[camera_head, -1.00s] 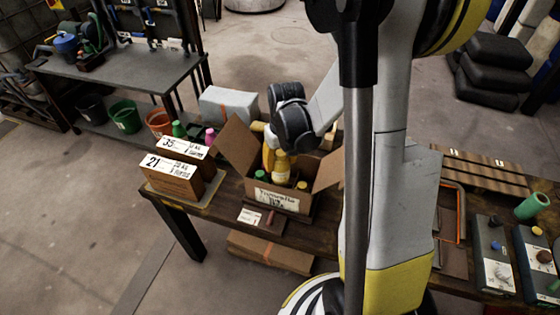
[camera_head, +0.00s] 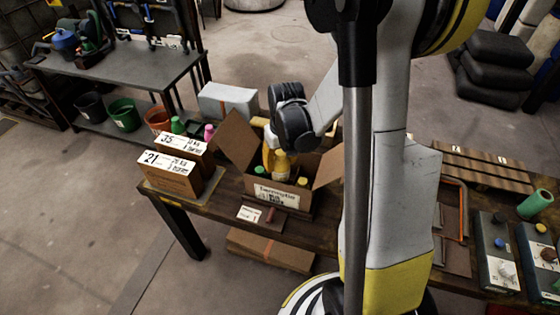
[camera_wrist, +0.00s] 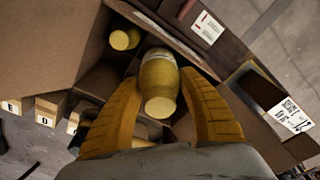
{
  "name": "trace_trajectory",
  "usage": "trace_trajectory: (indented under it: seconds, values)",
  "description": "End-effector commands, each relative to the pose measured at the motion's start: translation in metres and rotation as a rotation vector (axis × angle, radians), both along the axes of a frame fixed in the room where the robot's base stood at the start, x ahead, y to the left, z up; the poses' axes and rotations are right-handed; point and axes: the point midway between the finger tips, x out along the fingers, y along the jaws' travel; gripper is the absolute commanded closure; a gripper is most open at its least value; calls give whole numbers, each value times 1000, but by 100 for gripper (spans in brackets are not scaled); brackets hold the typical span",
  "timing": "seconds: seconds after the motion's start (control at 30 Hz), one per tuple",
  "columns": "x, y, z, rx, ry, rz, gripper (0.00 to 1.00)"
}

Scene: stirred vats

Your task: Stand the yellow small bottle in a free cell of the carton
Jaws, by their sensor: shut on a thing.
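The yellow small bottle (camera_head: 281,166) is upright at the carton's opening, its lower part hidden behind the front wall. My gripper (camera_head: 272,150) is shut on it; in the wrist view my two yellow fingers (camera_wrist: 168,105) flank the bottle (camera_wrist: 159,85). The open cardboard carton (camera_head: 272,195) stands on the bench with its flaps spread. Inside, a green-capped bottle (camera_head: 260,171) is at the left and a yellow-capped one (camera_head: 302,182) at the right. The wrist view shows one yellow cap (camera_wrist: 124,39) beside the held bottle and brown dividers. Whether the bottle touches the cell floor cannot be told.
Two labelled boxes (camera_head: 170,172) stand left of the carton. Green (camera_head: 177,126) and pink (camera_head: 209,132) bottles and a grey-white box (camera_head: 228,102) are behind. A label card (camera_head: 250,214) lies in front. Control boxes (camera_head: 494,248) are at the right.

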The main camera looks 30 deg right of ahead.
Motion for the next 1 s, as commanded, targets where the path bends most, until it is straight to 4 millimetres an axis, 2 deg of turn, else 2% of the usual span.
trace_trajectory:
  seconds: [0.3, 0.73, 1.0]
  values:
    - [0, 0, 0, 0, 0, 0, 93]
    - [0, 0, -16, 0, 0, 0, 93]
    - [0, 0, -16, 0, 0, 0, 93]
